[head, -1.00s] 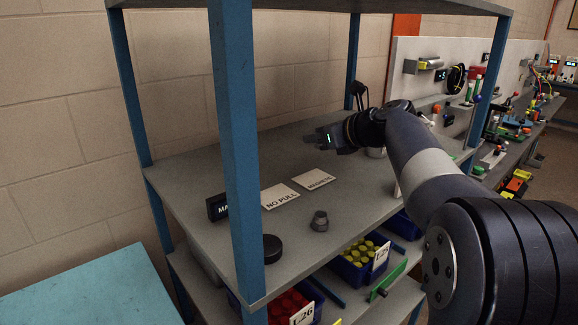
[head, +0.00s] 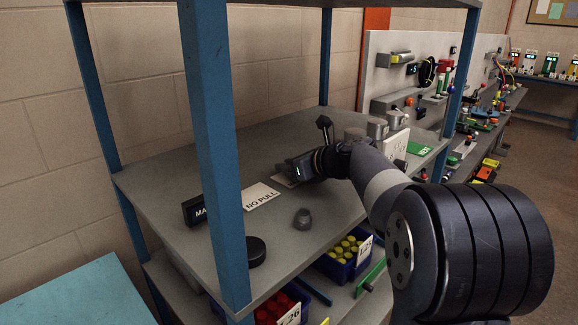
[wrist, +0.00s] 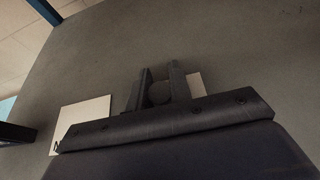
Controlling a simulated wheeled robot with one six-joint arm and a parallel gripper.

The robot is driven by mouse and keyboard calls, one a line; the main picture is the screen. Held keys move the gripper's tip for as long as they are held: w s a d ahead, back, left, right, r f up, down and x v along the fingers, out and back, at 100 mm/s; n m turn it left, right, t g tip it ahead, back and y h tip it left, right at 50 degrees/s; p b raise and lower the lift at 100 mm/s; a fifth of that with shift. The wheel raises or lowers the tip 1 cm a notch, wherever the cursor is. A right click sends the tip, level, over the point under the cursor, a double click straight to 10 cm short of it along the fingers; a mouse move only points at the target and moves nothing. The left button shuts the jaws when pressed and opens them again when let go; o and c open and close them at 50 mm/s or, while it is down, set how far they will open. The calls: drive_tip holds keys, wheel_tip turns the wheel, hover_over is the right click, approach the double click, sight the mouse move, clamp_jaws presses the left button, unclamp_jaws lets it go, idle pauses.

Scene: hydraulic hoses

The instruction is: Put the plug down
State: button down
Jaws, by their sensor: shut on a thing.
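My gripper (head: 284,166) is over the middle of the grey shelf (head: 225,160), low and close to its surface. It partly covers a pale card beneath it. In the wrist view, its two fingers (wrist: 158,88) are shut on a dark round plug (wrist: 158,95), which shows between them. The plug's lower end is hidden, so I cannot tell whether it touches the shelf. In the head view the plug cannot be made out.
A NO PULL card (head: 261,196), a black sign (head: 195,210), a grey hex fitting (head: 302,218) and a black disc (head: 256,250) lie on the shelf. A blue post (head: 212,150) stands in front. Grey cylinders (head: 377,128) stand at the right. Bare shelf lies behind the cards.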

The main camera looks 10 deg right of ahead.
drive_tip(key=shift+f, duration=0.1)
drive_tip(key=c, duration=1.3)
unclamp_jaws()
drive_tip(key=shift+s+d+r, duration=0.15)
drive_tip(key=shift+s+r, duration=0.05)
drive_tip(key=shift+r, duration=0.05)
drive_tip(key=b+v, duration=0.1)
drive_tip(key=v, duration=1)
drive_tip(key=shift+s+d, duration=0.15)
drive_tip(key=shift+s, duration=0.05)
